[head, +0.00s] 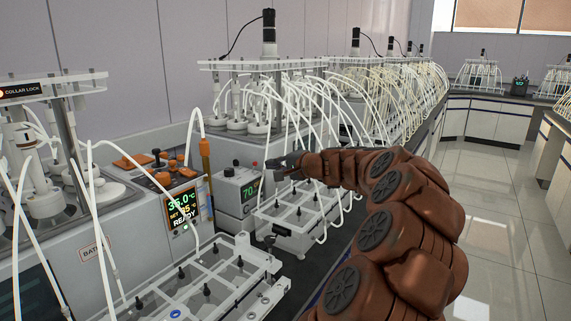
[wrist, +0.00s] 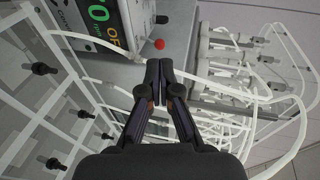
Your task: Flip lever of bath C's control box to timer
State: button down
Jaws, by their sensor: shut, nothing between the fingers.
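In the wrist view the same box (wrist: 125,22) is at the top, tilted, with the display showing part of a 0 and "OFF". A short black lever or knob (wrist: 161,19) and a small red knob (wrist: 159,44) sit on or beside its edge; I cannot tell their exact function. My gripper (head: 272,166) is just right of the box in the head view. In the wrist view my gripper (wrist: 159,66) is shut and empty, its tips just below the red knob.
A clear-lidded tray with black knobs (head: 205,282) lies in front. White tubes (head: 350,95) arch around the racks behind and right of the gripper. A heater unit with an orange display (head: 181,207) stands left of the box. The floor aisle at right is free.

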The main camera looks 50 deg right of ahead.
aim_at(256, 163)
jog(key=shift+x, duration=2.55)
jog(key=shift+p, duration=0.35)
jog(key=shift+w+a+r+p, duration=0.1)
jog(key=shift+r+p, duration=0.1)
jog(key=shift+p, duration=0.3)
jog(key=shift+g, duration=0.3)
